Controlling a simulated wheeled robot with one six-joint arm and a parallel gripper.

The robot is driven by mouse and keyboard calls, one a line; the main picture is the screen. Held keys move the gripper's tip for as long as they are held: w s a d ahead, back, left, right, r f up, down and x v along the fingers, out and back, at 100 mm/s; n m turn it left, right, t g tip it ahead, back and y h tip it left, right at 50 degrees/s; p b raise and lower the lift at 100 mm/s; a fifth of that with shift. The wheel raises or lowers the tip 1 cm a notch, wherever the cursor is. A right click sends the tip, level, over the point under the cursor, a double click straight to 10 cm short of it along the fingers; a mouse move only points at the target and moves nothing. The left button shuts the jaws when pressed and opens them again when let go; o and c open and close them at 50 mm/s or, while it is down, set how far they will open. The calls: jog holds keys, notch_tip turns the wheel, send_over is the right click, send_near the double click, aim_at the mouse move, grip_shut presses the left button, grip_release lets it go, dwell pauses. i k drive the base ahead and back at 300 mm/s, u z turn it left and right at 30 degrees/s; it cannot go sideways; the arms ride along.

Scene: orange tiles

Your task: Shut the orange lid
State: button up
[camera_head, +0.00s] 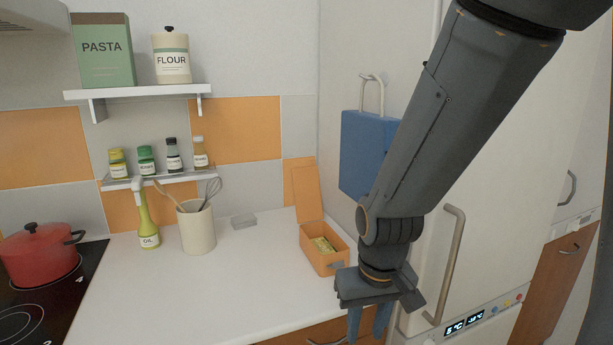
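The orange lid (305,192) stands up, tilted back from the rear edge of a small orange box (326,263), so the box is open. The box sits on the white counter near its right end, with small yellowish items (323,244) inside. My gripper (368,328) points down to the right and in front of the box, apart from the lid. Its two fingers are spread with a gap between them. It looks empty, though the fingertips reach the bottom picture edge.
A blue board (366,152) hangs right of the lid. A white fridge with a handle (446,262) stands at right. A utensil crock (196,228), an oil bottle (147,222) and a red pot (40,255) stand left. The counter's middle (220,285) is clear.

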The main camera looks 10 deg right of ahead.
aim_at(305, 180)
jog(key=k, duration=0.5)
jog(key=u, duration=0.7)
jog(key=i, duration=0.85)
jog(key=z, duration=0.8)
